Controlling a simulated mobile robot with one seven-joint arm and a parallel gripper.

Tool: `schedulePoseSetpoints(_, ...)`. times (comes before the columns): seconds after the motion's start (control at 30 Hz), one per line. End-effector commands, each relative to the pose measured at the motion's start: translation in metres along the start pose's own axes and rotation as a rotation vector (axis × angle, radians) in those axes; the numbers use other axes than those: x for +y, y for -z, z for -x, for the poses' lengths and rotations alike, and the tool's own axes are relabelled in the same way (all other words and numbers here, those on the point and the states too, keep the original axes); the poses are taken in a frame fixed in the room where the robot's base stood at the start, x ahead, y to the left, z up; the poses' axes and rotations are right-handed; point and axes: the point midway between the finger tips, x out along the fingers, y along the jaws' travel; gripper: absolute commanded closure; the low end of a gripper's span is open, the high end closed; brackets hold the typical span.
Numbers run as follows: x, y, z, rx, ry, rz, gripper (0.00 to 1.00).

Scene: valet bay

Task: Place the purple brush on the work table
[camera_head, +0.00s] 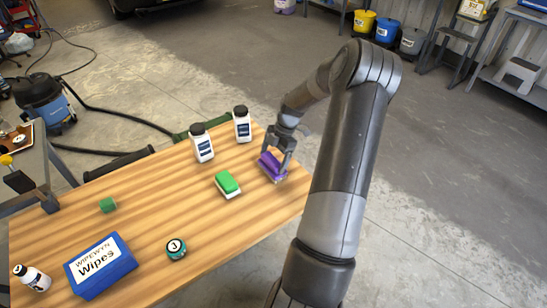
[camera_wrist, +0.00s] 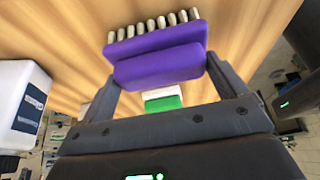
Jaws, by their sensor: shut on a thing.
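The purple brush (camera_head: 271,167) is in my gripper (camera_head: 275,156) at the right side of the wooden work table (camera_head: 130,227). In the wrist view the purple brush (camera_wrist: 158,55) sits between the two fingers of my gripper (camera_wrist: 162,75), its pale bristle tufts along the upper edge of the picture. The fingers are shut on its purple block. The brush is at or just above the table top; I cannot tell whether it touches.
A green brush (camera_head: 228,182) lies left of the purple one. Two white bottles (camera_head: 203,148) (camera_head: 243,127) stand behind.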

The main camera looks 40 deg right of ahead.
Motion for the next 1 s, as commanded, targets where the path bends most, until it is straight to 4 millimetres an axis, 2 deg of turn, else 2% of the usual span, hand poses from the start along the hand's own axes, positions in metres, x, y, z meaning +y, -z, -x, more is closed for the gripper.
schedulePoseSetpoints(0.17, 0.000, -0.001, -0.002, 0.001, 0.000, 0.000, 0.34)
schedulePoseSetpoints(0.2, 0.000, -0.001, -0.002, 0.000, -0.001, 0.000, 0.07)
schedulePoseSetpoints(0.3, 0.000, -0.001, -0.002, 0.000, 0.000, 0.000, 0.00)
schedulePoseSetpoints(0.53, 0.000, -0.001, -0.001, 0.000, 0.000, 0.000, 0.00)
schedulePoseSetpoints(0.63, 0.000, 0.000, 0.006, -0.001, -0.002, -0.001, 0.00)
schedulePoseSetpoints(0.77, 0.000, -0.001, 0.028, -0.003, -0.004, -0.001, 0.00)
schedulePoseSetpoints(1.0, 0.001, 0.000, 0.081, -0.002, -0.004, -0.002, 0.00)
